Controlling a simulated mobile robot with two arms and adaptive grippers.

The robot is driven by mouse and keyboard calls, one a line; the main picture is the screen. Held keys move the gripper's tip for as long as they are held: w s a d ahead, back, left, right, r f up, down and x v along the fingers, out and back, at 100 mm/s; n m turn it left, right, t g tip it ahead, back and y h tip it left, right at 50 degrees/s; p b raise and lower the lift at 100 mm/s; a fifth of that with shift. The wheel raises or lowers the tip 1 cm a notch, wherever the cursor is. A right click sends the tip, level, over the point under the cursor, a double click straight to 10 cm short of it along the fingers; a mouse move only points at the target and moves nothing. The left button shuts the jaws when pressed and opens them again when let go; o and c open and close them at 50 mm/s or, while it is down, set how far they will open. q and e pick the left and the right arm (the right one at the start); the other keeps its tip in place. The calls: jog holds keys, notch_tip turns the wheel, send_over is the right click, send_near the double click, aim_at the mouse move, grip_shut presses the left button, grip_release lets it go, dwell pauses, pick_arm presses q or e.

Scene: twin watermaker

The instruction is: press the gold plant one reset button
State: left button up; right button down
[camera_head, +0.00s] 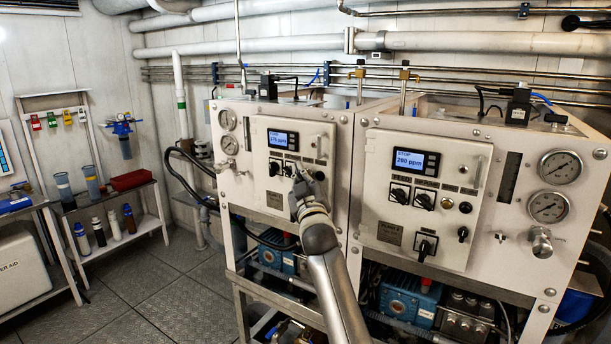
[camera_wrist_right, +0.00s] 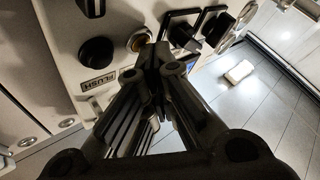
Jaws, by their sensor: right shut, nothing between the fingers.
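The plant one panel (camera_head: 275,140) is the left of two white control panels, with a lit blue display (camera_head: 283,139) and black knobs. My right gripper (camera_head: 298,172) is shut and empty in front of its lower right part, hiding some controls. In the wrist view, a round button with a gold ring (camera_wrist_right: 140,39) sits on the panel between black knobs. The fingertips of the right gripper (camera_wrist_right: 157,58) are close beside it, just below and to the right in that view. I cannot tell whether they touch anything. My left gripper is out of view.
A second panel (camera_head: 425,180) with its own display, knobs and buttons stands to the right. In the wrist view, a label reading FLUSH (camera_wrist_right: 98,84) lies below a black knob (camera_wrist_right: 96,52). Shelves (camera_head: 118,240) stand left, with open floor between.

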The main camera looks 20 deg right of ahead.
jog(key=shift+s+a, duration=0.55)
jog(key=shift+a, duration=0.1)
jog(key=s+a, duration=0.1)
jog(key=a, duration=0.1)
jog(key=s+a, duration=0.2)
jog(key=shift+p, duration=0.3)
dwell(0.8)
